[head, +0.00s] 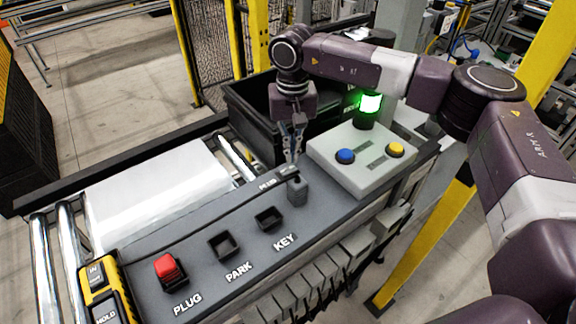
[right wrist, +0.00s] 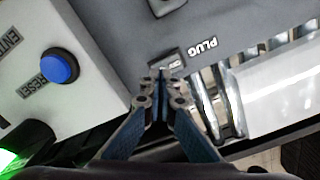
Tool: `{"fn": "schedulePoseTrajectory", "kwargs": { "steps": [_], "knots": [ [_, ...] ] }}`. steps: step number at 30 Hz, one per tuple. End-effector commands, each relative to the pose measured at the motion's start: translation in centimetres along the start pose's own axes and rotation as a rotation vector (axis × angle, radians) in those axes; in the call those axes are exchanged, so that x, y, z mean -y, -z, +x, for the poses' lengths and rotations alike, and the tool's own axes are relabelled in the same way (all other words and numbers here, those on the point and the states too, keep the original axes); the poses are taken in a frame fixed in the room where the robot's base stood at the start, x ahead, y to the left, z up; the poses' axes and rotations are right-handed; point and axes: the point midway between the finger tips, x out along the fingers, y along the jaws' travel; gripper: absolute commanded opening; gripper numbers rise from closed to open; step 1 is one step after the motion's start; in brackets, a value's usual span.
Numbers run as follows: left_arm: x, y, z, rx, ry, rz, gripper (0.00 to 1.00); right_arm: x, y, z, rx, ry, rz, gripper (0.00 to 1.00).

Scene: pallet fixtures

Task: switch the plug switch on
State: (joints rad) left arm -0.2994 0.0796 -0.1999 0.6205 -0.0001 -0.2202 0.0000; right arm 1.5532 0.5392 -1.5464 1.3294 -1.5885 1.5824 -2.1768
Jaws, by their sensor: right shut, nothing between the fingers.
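The plug switch (head: 288,170) is a small dark rocker at the far edge of the grey panel, beside a small PLUG label. It also shows in the right wrist view (right wrist: 169,62), partly hidden by my fingertips. My right gripper (head: 292,158) points down with its fingers shut and empty. Its tips (right wrist: 162,73) are at or just above the switch; I cannot tell if they touch it. Whether the switch is on or off is not clear. My left gripper is not in view.
A grey block (head: 297,190) stands up from the panel just in front of the switch. A red plug (head: 166,267) sits at PLUG; the PARK (head: 223,245) and KEY (head: 269,218) sockets look empty. A button box (head: 345,172) stands at right, a black bin (head: 250,115) behind.

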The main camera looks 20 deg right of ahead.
Motion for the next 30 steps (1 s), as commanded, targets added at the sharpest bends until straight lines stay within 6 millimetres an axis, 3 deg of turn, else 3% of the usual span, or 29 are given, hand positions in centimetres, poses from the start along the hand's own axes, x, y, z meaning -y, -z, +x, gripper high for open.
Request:
{"fn": "schedulePoseTrajectory", "kwargs": {
  "steps": [15, 30],
  "knots": [
    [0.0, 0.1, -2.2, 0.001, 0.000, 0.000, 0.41, 0.0, 0.1, -4.3, -0.002, 0.001, 0.000, 0.00],
    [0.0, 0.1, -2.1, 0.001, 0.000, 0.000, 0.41, 0.0, 0.0, -4.4, -0.001, 0.000, 0.000, 0.00]
  ]
}}
